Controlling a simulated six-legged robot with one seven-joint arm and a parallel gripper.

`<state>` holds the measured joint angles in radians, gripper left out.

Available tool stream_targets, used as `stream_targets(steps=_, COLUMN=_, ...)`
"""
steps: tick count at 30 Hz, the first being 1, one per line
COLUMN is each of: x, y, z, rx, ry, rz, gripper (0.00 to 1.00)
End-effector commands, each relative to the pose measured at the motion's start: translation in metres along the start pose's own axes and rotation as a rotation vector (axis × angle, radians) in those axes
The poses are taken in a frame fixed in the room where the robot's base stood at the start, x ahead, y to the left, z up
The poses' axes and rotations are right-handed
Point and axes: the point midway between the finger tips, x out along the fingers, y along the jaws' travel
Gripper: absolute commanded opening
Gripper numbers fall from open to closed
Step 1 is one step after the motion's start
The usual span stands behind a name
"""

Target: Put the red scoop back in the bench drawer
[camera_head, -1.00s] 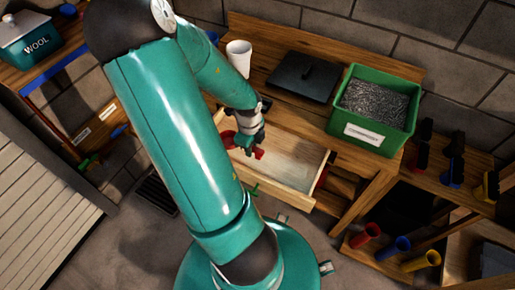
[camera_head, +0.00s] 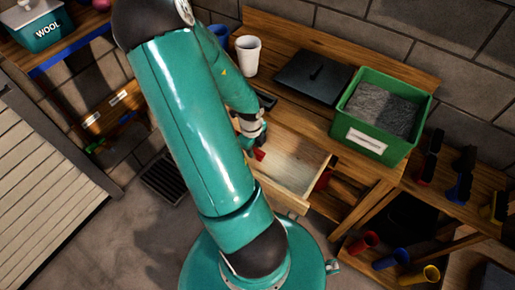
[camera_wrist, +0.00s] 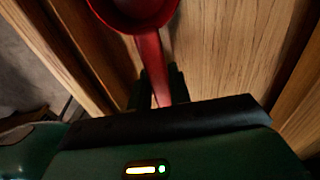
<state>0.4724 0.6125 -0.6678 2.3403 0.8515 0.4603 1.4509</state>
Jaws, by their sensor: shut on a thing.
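The red scoop (camera_wrist: 135,12) is held in my gripper (camera_wrist: 161,88), whose two fingers close on its handle; its bowl points away from the fingers and is cut off by the top edge of the wrist view. In the head view only a small red part of the scoop (camera_head: 259,154) shows beside my gripper (camera_head: 254,143); my arm hides the rest. The bench drawer (camera_head: 298,159) is pulled open, its pale floor bare where visible. My gripper is at the drawer's left part. Wood fills the wrist view below the scoop; I cannot tell whether the scoop touches it.
On the bench are a green bin (camera_head: 371,137) of grey material, a dark flat lid (camera_head: 313,73) and a white cup (camera_head: 248,55). Red, blue and yellow cups (camera_head: 390,258) sit on a low shelf at right. A floor grate (camera_head: 166,177) lies left of my arm.

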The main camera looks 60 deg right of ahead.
Motion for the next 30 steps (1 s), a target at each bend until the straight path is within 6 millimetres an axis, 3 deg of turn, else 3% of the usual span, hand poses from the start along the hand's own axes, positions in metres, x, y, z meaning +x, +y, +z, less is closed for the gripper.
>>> stream_targets(steps=12, x=0.004, y=0.003, z=0.007, rx=-0.001, ry=0.000, rz=0.001, gripper=0.00)
stream_targets(steps=13, x=0.005, y=0.003, z=0.007, rx=-0.001, ry=0.000, rz=0.001, gripper=0.21)
stream_targets(steps=16, x=0.004, y=0.003, z=0.008, rx=-0.001, ry=0.000, rz=0.001, gripper=0.41)
stream_targets(steps=25, x=0.003, y=0.002, z=0.006, rx=-0.001, ry=0.000, rz=0.001, gripper=0.41)
stream_targets(steps=30, x=-0.009, y=0.002, z=0.007, rx=-0.003, ry=-0.002, rz=-0.001, gripper=0.41)
